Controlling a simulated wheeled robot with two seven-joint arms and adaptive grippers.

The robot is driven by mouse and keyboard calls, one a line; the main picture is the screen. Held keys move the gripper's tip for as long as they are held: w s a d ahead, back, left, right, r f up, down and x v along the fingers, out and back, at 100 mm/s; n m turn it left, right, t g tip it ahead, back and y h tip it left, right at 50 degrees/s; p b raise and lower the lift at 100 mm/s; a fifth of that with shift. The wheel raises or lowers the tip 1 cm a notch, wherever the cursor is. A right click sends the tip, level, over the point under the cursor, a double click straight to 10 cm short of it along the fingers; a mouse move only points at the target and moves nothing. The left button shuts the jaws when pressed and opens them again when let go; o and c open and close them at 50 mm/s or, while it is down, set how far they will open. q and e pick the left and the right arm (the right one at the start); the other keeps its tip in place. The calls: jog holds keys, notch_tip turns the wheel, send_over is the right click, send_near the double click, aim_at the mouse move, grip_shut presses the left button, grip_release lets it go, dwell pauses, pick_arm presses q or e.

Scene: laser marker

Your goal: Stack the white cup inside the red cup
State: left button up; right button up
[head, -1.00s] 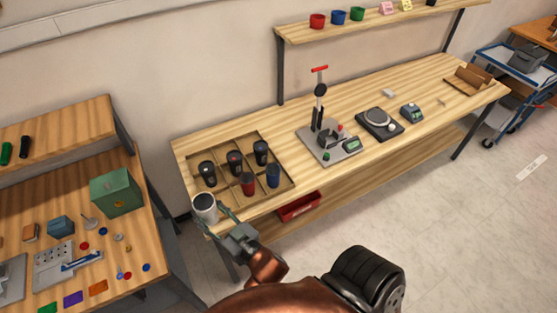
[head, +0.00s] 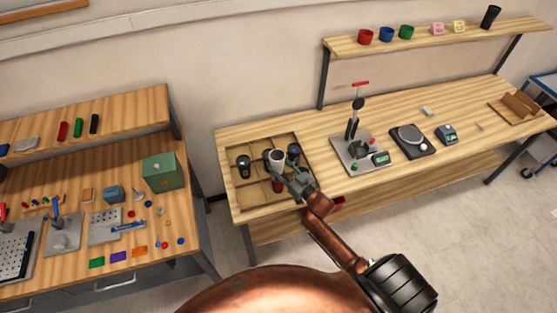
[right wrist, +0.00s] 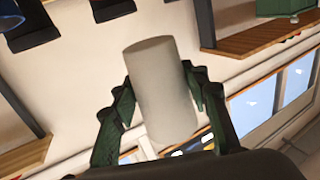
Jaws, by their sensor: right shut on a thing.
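The white cup (head: 277,156) is in my right gripper (head: 288,172), over the compartment tray on the long bench. In the right wrist view the white cup (right wrist: 161,92) sits between the two fingers of the right gripper (right wrist: 160,80), which are shut on its sides. A red cup (head: 278,186) stands in the tray, just below the held cup and gripper in the picture and partly hidden by them. Whether the white cup touches anything below cannot be told. My left gripper is not in view.
Dark cups (head: 243,163) share the wooden tray (head: 240,206). A press stand (head: 358,150) and a scale (head: 411,140) stand to the right. Small red (head: 365,37), blue and green pots sit on the shelf above. A green box (head: 162,171) is on the left bench.

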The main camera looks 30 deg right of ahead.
jog(key=shift+w+d, duration=0.1)
jog(key=shift+d, duration=0.15)
jog(key=shift+f, duration=0.2)
notch_tip(320, 180, down, 3)
jog(key=b, duration=0.3)
jog(key=shift+f+b, duration=0.2)
jog(key=shift+b, duration=0.2)
jog(key=shift+f+b, duration=0.8)
jog(key=shift+f, duration=0.3)
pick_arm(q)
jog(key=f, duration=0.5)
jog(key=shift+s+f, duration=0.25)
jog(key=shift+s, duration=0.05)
pick_arm(e)
jog(key=shift+f, duration=0.1)
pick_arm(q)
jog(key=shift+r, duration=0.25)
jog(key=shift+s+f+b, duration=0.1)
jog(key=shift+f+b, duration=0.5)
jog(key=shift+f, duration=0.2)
pick_arm(e)
jog(key=shift+f, duration=1.15)
